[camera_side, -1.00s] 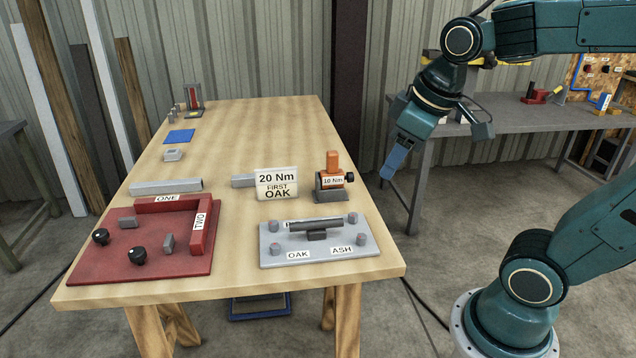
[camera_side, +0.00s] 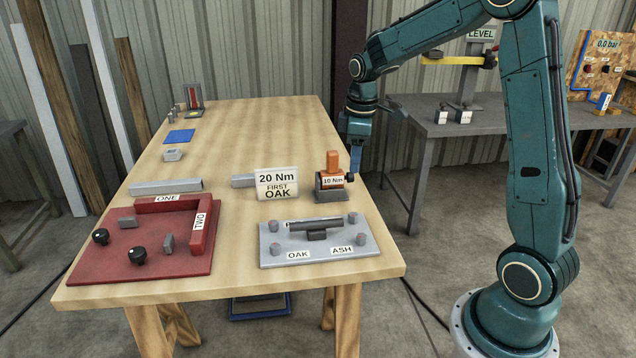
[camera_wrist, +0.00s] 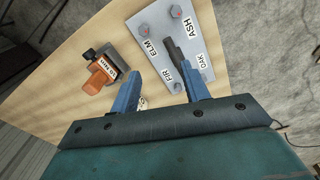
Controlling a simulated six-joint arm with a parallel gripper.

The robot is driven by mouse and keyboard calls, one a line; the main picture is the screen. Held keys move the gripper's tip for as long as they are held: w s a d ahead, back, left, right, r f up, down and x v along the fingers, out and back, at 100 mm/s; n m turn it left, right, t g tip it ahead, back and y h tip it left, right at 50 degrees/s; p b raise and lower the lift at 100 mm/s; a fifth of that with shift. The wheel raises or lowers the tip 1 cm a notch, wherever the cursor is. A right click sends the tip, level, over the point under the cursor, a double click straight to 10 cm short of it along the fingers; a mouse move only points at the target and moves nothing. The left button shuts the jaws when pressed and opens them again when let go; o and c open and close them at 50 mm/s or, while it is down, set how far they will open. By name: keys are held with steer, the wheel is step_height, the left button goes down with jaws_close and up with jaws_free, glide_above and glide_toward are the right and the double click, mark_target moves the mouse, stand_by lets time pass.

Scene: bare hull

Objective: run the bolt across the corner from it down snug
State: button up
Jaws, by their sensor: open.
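A grey plate (camera_side: 290,262) on the table has a bolt at each corner and a dark bar across its middle. In the wrist view its labels read ELM (camera_wrist: 153,47), ASH (camera_wrist: 187,28), FIR and OAK; ELM is diagonal to OAK. The back right bolt (camera_side: 352,217) shows in the side view. A card (camera_side: 277,184) reads "20 Nm FIRST OAK". An orange tool (camera_side: 333,162) stands in a dark holder labelled 10 Nm; it also shows in the wrist view (camera_wrist: 99,78). My gripper (camera_side: 355,168) is open and empty, just right of the tool; its fingers also show in the wrist view (camera_wrist: 160,80).
A red fixture (camera_side: 110,262) with black knobs and walls marked ONE and TWO fills the table's front left. Grey bars (camera_side: 165,187) lie behind it. The table's back right is clear. A second bench (camera_side: 480,125) stands behind at the right.

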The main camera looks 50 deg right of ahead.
steer(key=n+g, duration=0.1)
glide_above(353, 214)
step_height(353, 214, down, 6)
steer(key=shift+d+f, duration=0.1)
steer(key=shift+f, duration=0.1)
step_height(353, 214, down, 14)
steer(key=shift+r, duration=0.25)
stand_by(0.4)
steer(key=c, duration=1)
